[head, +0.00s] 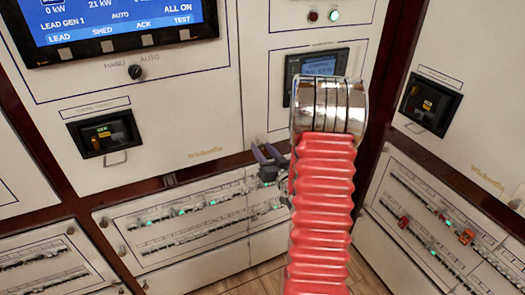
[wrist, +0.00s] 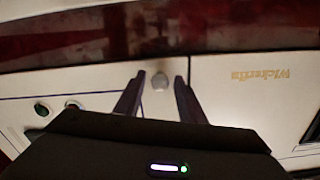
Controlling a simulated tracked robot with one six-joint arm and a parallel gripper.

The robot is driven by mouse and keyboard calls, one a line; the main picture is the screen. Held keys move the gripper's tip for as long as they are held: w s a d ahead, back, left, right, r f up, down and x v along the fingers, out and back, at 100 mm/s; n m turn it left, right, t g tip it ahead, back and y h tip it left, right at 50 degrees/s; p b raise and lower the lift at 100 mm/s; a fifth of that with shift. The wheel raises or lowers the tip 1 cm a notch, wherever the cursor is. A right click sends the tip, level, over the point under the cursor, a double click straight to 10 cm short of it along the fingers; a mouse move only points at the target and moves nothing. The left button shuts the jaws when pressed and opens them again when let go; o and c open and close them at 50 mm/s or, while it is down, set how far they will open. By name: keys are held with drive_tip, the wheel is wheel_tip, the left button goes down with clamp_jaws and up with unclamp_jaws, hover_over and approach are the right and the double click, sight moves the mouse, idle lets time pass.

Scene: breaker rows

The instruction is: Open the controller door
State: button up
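My gripper (head: 266,152) is at the lower edge of the upper cabinet panels in the head view, left of my red arm sleeve. In the wrist view my gripper (wrist: 159,80) has its two dark fingers apart, and a small round pale knob (wrist: 160,81) shows between the tips. Whether the fingers touch the knob cannot be told. The knob is beside a vertical seam, on a white panel (wrist: 100,82). In the head view that narrow middle panel (head: 262,95) has a small screen (head: 318,66) and looks shut. My arm hides part of it.
A wide panel on the left carries a large blue screen (head: 120,15) and a black breaker handle (head: 103,132). Another breaker (head: 430,103) is on the right panel. Breaker rows (head: 190,212) lie below. Wood floor (head: 255,280) shows at the bottom.

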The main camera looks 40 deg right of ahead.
clamp_jaws()
drive_tip(key=shift+a, duration=0.1)
idle(1.1)
